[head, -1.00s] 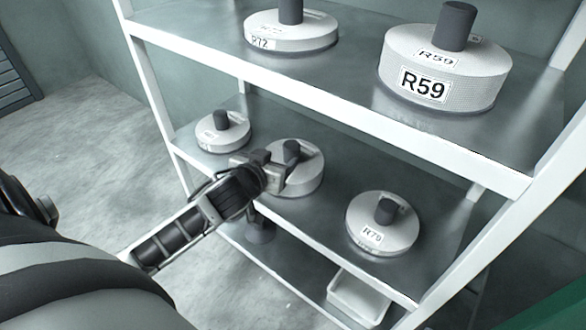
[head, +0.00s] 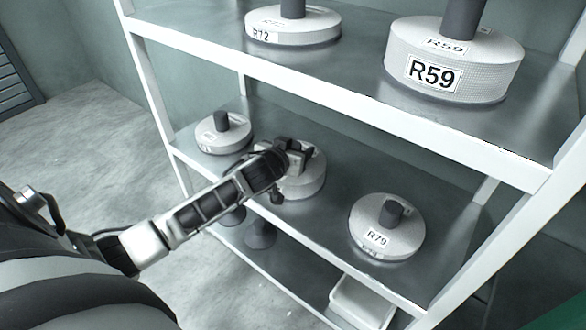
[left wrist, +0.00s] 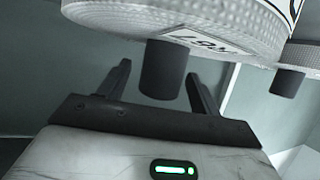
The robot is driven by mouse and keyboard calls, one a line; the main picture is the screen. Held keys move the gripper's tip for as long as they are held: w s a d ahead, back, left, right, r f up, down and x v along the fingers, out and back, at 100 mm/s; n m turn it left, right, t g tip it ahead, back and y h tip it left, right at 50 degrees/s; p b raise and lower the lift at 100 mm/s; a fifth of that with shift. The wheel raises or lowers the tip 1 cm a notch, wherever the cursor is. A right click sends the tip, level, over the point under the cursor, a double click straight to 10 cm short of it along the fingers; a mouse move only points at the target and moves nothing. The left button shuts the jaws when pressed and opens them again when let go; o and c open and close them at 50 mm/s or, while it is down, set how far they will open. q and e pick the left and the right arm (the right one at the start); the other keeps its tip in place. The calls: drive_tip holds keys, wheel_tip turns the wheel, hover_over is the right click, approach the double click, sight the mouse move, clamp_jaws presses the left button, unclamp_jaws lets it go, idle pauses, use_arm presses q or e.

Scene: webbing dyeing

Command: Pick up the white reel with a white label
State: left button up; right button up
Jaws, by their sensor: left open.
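The middle white reel (head: 311,181) on the lower shelf is partly hidden by my left gripper (head: 299,157) in the head view. The left wrist view shows this white reel (left wrist: 170,22) with a white label (left wrist: 205,42), whose writing I cannot read surely. Its dark post (left wrist: 162,70) stands between the spread fingers of my left gripper (left wrist: 160,78), with gaps on both sides. The gripper is open and holds nothing. My right gripper is not in view.
On the same shelf (head: 330,222), one white reel (head: 221,138) stands to the left and reel R79 (head: 384,238) to the right. Reels R72 (head: 290,30) and R59 (head: 450,75) stand on the shelf above, whose white front edge (head: 330,90) overhangs. A white bin (head: 362,300) is below.

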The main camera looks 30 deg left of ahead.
use_arm(q)
clamp_jaws()
drive_tip(key=shift+r, duration=0.15)
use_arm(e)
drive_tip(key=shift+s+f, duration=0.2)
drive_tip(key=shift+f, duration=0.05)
use_arm(q)
drive_tip(key=shift+r, duration=0.1)
